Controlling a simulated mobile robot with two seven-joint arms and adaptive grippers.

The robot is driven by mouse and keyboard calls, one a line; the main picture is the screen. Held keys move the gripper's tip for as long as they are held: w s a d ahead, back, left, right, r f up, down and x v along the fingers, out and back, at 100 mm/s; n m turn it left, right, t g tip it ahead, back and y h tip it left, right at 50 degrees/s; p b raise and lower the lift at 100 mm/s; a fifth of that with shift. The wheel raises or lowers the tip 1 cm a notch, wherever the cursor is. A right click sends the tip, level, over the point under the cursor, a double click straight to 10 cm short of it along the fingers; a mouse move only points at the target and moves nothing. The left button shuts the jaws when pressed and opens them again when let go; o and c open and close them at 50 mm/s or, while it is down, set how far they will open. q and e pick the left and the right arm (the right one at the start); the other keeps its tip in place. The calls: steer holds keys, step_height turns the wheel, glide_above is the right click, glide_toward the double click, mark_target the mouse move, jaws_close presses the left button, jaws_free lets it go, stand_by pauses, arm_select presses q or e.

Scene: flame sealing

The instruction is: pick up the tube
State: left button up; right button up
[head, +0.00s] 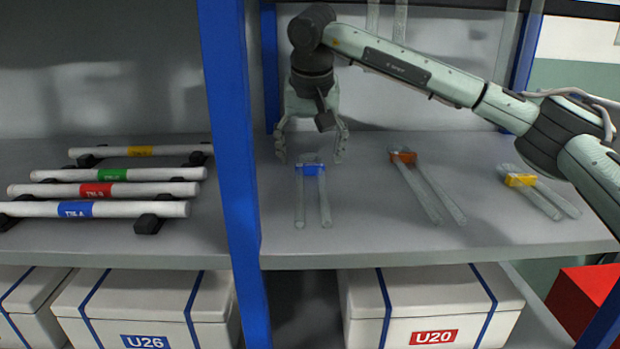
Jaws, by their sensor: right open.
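My right gripper (311,150) points down over the shelf, open and empty. It is above the far end of a pair of clear tubes (325,205) joined by a blue clip (310,170). Its fingers are apart on either side of that end; I cannot tell the exact height. Another clear pair (428,192) with an orange clip (403,157) lies to the right. A third clear pair (548,200) with a yellow clip (520,180) lies farther right. On the left shelf, several white tubes with coloured labels rest on black supports; the nearest white tube (130,209) has a blue label. My left gripper is not in view.
A blue upright post (232,150) separates the left shelf (120,246) from the right shelf (400,238). White boxes marked U26 (100,300) and U20 (370,290) stand below. A red box (585,300) is at the lower right. Shelf surface between the clear pairs is free.

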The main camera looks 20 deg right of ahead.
steer(key=x, duration=0.3)
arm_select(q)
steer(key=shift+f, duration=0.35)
arm_select(e)
steer(key=shift+r, duration=0.1)
steer(key=c, duration=1.3)
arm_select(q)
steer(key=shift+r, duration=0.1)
arm_select(e)
steer(key=shift+r, duration=0.15)
